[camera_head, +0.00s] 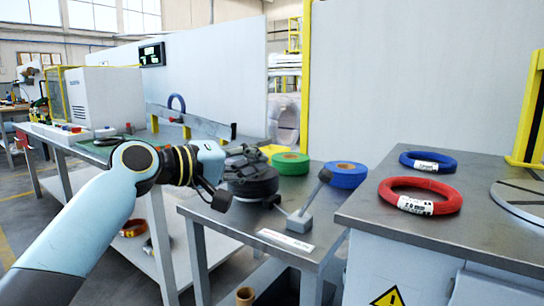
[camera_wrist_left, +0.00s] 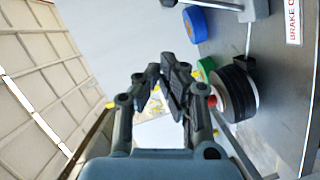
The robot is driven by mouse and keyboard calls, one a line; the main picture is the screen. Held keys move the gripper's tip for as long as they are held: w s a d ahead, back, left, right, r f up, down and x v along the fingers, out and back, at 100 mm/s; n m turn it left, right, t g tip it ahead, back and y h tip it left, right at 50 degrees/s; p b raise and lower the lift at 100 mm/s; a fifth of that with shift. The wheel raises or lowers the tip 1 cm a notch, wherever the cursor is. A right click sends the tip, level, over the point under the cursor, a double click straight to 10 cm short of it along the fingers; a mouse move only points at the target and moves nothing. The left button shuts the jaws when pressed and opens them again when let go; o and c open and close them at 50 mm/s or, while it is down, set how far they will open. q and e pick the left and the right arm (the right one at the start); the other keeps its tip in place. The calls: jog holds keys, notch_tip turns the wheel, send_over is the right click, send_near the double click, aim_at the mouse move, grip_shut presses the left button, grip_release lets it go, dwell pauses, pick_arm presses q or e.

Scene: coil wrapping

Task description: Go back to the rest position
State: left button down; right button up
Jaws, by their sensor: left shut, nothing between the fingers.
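My left arm comes in from the left in the head view. My left gripper (camera_head: 238,164) is raised over the left part of the small grey table (camera_head: 222,218). In the left wrist view its dark fingers (camera_wrist_left: 172,82) are together, with nothing between them. In the head view the gripper overlaps a black roll (camera_head: 254,188), which also shows in the left wrist view (camera_wrist_left: 239,92), to the right of the fingers and apart from them. My right gripper is not in view.
A green roll (camera_head: 291,160), a blue roll (camera_head: 346,172) and a grey lever stand (camera_head: 300,222) are on the small table. Red (camera_head: 388,191) and blue (camera_head: 447,160) coils lie on the right counter (camera_head: 440,230). A long bench with a white machine (camera_head: 110,98) stands behind left.

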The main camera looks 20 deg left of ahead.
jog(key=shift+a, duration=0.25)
